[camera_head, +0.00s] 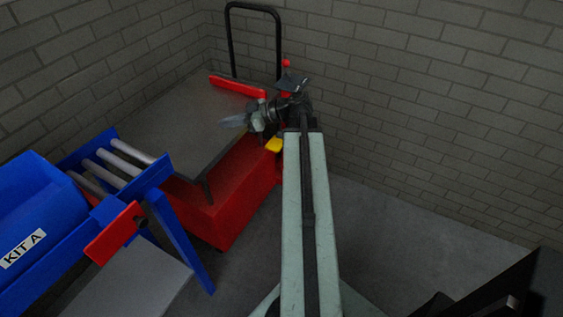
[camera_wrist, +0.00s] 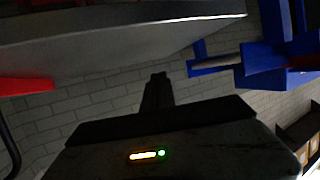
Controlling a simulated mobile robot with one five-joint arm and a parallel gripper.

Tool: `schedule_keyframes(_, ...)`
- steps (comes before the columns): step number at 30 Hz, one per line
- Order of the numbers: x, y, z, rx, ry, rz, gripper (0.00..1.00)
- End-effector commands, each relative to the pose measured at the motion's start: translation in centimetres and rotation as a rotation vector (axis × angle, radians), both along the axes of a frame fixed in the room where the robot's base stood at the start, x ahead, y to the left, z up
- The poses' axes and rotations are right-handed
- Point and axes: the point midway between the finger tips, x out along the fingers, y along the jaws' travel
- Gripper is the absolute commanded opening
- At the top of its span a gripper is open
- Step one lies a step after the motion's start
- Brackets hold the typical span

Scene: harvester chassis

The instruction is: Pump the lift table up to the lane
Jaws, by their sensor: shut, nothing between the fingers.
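The lift table has a grey platform (camera_head: 175,125), a red base (camera_head: 232,195) and a black push handle (camera_head: 228,42) at the back. A yellow pedal (camera_head: 275,145) sticks out at its right end, close below my gripper. The lane (camera_head: 178,235) is a blue frame with grey rollers, left of the platform; I cannot tell the exact height difference. My gripper (camera_head: 228,122) is over the platform's right part in the head view, pointing left. In the wrist view my gripper (camera_wrist: 157,80) is shut and empty, with the platform's underside or edge (camera_wrist: 120,40) above it in the picture.
A blue bin (camera_head: 35,215) marked KIT A sits on the lane, with a red plate (camera_head: 115,233) at the lane's side. A red bar (camera_head: 237,86) lies along the platform's back edge. Brick walls close off the back and right.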

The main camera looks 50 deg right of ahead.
Motion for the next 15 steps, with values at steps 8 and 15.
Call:
schedule_keyframes(8, -12.9, -17.2, -9.0, 0.021, -0.095, -0.344, 0.0)
schedule_keyframes(15, -15.8, -19.6, -9.4, 0.019, -0.095, -0.402, 0.0)
